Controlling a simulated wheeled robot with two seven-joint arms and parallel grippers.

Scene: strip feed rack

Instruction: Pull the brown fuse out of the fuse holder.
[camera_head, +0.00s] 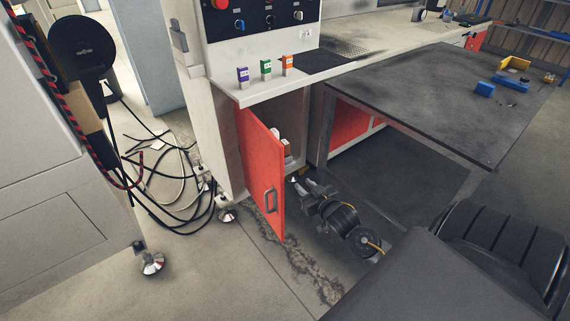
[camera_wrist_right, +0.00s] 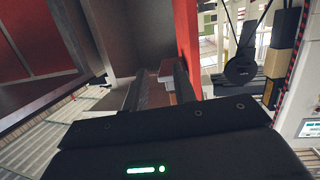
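The fuse holder (camera_head: 282,141) is a small pale shape inside the open cabinet, partly hidden by the red door. A small brownish patch on a pale block, likely the brown fuse (camera_head: 287,149), shows at its lower right. My right gripper (camera_head: 300,182) is in front of the cabinet opening, low and to the right of the door, apart from the holder. In the right wrist view its two fingers (camera_wrist_right: 162,90) stand apart, and a brown and white piece shows beyond the gap between them. I see nothing held. My left gripper is not in view.
The red cabinet door (camera_head: 263,170) stands open, left of my right arm. A dark table (camera_head: 420,90) is at the right. Purple (camera_head: 243,75), green (camera_head: 266,68) and orange (camera_head: 288,64) blocks stand on the ledge above. Cables (camera_head: 165,165) lie on the floor at left.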

